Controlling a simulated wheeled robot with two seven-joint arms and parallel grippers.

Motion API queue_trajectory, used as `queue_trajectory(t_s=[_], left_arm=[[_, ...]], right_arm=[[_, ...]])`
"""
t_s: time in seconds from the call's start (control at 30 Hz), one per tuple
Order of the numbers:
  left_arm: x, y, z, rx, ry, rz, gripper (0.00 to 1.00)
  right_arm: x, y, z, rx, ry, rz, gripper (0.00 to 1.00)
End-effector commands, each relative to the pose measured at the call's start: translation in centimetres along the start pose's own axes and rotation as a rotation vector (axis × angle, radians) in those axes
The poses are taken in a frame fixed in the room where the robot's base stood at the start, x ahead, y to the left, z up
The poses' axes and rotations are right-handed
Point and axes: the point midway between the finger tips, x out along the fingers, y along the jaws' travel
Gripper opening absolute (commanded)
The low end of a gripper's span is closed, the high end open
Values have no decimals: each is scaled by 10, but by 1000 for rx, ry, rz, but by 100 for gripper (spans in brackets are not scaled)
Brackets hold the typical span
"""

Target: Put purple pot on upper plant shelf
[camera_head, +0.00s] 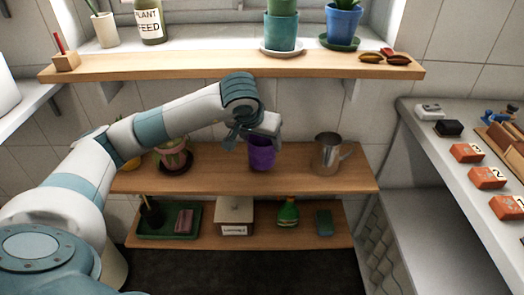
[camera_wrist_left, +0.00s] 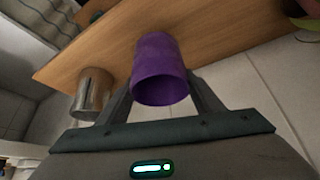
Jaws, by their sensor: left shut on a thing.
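The purple pot (camera_head: 261,153) is at the middle wooden shelf (camera_head: 215,183) in the head view, right of centre. In the left wrist view the purple pot (camera_wrist_left: 160,70) sits between the fingers of my left gripper (camera_wrist_left: 163,95), its open rim toward the camera. My left gripper (camera_head: 252,138) reaches the pot from above and is shut on it. Whether the pot's base touches the shelf I cannot tell. The upper plant shelf (camera_head: 200,68) runs along the window above my arm. My right gripper is not in view.
A metal pitcher (camera_head: 327,154) stands right of the pot. A potted plant (camera_head: 173,157) stands to its left. The upper shelf and sill hold a teal pot (camera_head: 281,30), a blue pot (camera_head: 342,24) and a plant feed can (camera_head: 149,21). The upper shelf's middle front is clear.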

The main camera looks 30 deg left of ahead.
Motion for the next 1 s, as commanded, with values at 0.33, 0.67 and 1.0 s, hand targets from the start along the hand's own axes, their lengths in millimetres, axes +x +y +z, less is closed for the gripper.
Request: queue_trajectory(t_s=[0.33, 0.67, 1.0], left_arm=[[30, 0, 18, 0, -2, 1, 24], [33, 0, 19, 0, 1, 0, 24], [35, 0, 20, 0, 0, 0, 24]], right_arm=[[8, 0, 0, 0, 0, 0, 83], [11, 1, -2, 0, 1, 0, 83], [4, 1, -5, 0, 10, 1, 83]])
